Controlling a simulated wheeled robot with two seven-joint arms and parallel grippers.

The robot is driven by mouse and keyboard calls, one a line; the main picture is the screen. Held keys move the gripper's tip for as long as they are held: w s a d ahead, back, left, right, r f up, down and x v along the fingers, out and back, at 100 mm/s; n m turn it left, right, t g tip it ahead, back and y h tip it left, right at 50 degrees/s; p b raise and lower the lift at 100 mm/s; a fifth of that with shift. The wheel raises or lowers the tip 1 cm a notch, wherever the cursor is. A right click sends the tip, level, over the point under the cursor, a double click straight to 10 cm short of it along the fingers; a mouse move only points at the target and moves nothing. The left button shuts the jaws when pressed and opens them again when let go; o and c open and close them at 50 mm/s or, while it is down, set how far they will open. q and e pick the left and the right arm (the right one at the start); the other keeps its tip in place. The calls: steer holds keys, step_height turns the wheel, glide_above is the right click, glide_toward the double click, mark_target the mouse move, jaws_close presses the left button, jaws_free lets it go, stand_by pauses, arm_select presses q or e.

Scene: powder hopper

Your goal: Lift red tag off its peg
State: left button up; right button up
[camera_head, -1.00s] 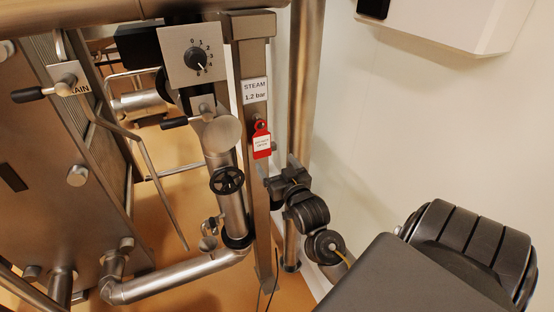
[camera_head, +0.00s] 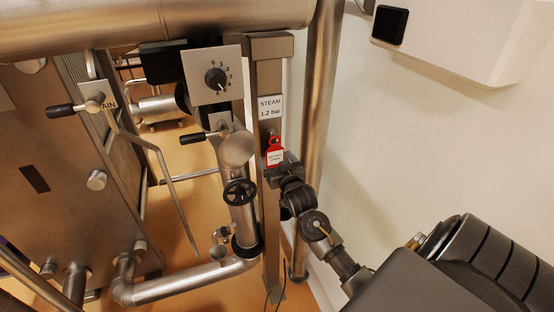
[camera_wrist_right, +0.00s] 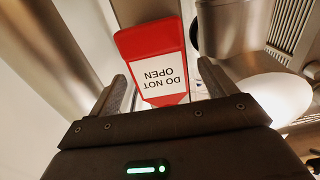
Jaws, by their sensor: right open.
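The red tag (camera_head: 275,157) hangs on its peg (camera_head: 271,134) on the metal post, below the steam label. In the right wrist view the red tag (camera_wrist_right: 155,42) appears upside down, with a white label reading "DO NOT OPEN". My right gripper (camera_head: 286,168) is at the tag's lower part in the head view. In the wrist view its open fingers (camera_wrist_right: 162,72) stand left and right of the tag's label end. I cannot tell whether they touch it. The peg is not clear in the wrist view. My left gripper is not in view.
The post (camera_head: 269,215) carries the "STEAM 1.2 bar" sign (camera_head: 270,107). Left of it are a dial plate (camera_head: 213,76), a black handwheel (camera_head: 239,192) and a lever valve handle (camera_head: 194,138).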

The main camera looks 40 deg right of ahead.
mark_target(275, 154)
steer(key=c, duration=1.1)
steer(key=shift+r+p, duration=0.7)
steer(key=shift+p, duration=0.1)
steer(key=shift+s, duration=0.1)
steer(key=shift+p+v, duration=1.2)
steer(key=shift+v, duration=0.9)
steer(key=shift+p+v, duration=0.6)
steer(key=shift+v, duration=1)
